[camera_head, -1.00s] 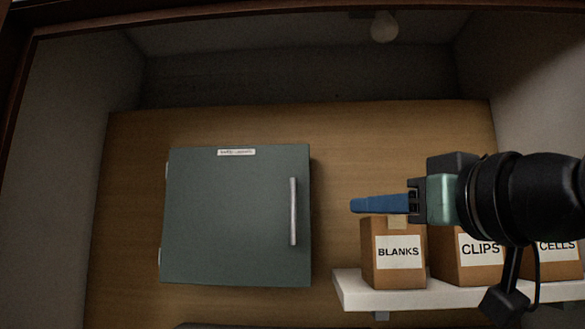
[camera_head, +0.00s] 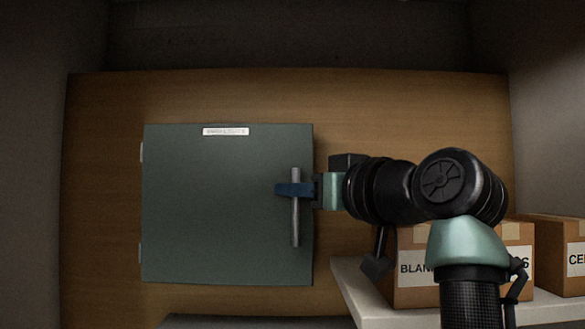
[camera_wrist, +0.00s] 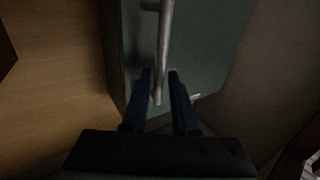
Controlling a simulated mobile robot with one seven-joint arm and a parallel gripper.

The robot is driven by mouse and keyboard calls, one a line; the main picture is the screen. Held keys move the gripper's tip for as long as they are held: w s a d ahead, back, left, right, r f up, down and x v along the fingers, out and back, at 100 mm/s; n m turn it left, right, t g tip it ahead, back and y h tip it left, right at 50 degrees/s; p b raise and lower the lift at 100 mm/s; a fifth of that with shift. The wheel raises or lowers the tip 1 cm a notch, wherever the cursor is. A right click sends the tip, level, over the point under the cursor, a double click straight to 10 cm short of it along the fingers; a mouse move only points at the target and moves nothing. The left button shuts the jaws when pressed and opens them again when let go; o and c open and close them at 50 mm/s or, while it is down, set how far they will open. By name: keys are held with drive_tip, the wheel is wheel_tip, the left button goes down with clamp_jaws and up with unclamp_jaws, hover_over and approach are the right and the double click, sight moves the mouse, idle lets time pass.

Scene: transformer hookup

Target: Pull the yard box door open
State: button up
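The yard box is a grey-green cabinet on the wood panel, and its door (camera_head: 215,215) looks shut, with hinges at the left edge. A metal bar handle (camera_head: 295,225) stands upright near the door's right edge. My gripper (camera_head: 290,189) reaches in from the right, its blue fingers at the handle's upper part. In the wrist view the handle (camera_wrist: 165,35) runs between the two fingers (camera_wrist: 160,74). The fingers are apart, one on each side of the bar, with a narrow gap showing. No firm grip shows.
A white shelf (camera_head: 355,290) at the lower right holds cardboard boxes, one labelled BLANKS (camera_head: 405,290), partly hidden by my arm. The wood panel (camera_head: 100,200) left of the box is clear. A dark edge (camera_head: 240,321) shows below the box.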

drive_tip(key=shift+r, duration=0.3)
drive_tip(key=shift+w+p, duration=0.1)
drive_tip(key=shift+p, duration=0.2)
drive_tip(key=shift+w+a+f, duration=0.25)
drive_tip(key=shift+w+a, duration=0.05)
drive_tip(key=shift+w, duration=0.1)
drive_tip(key=shift+c, duration=0.3)
drive_tip(key=shift+s+d+r, duration=0.1)
drive_tip(key=shift+s, duration=0.05)
clamp_jaws()
idle(0.3)
